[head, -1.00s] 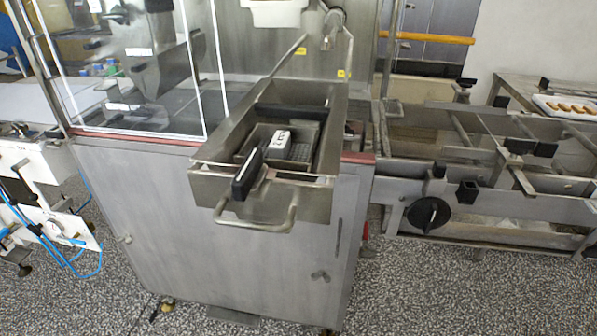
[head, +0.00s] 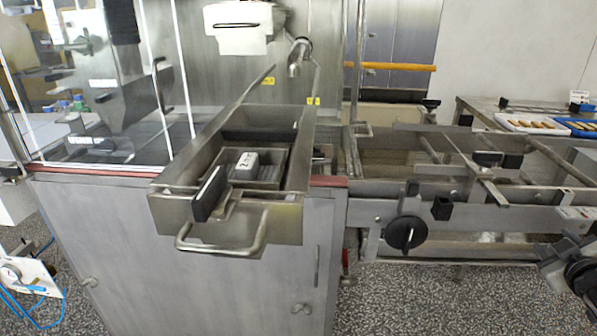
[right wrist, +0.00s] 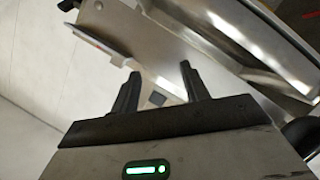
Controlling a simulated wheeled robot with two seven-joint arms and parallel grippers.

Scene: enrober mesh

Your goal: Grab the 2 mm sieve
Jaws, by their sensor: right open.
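The sieve sits inside the steel basin (head: 275,215) in the head view. It looks like a shallow rectangular steel frame with a mesh floor, and a white tag (head: 245,165) with dark lettering rests on it. The lettering is too small to read surely. A black handle (head: 209,194) stands up at the basin's front end and seems to belong to the sieve. My right gripper (head: 578,268) is at the right edge of the head view, well away from the basin. In the right wrist view its two dark fingers (right wrist: 160,80) are apart with nothing between them. My left gripper is out of view.
A looped steel bar (head: 222,249) juts from the basin's front. A tap (head: 297,58) hangs behind it. To the right is a steel conveyor frame (head: 470,180) with a black knob (head: 405,232). Trays of biscuits (head: 530,123) stand at the back right. Speckled floor lies open in front.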

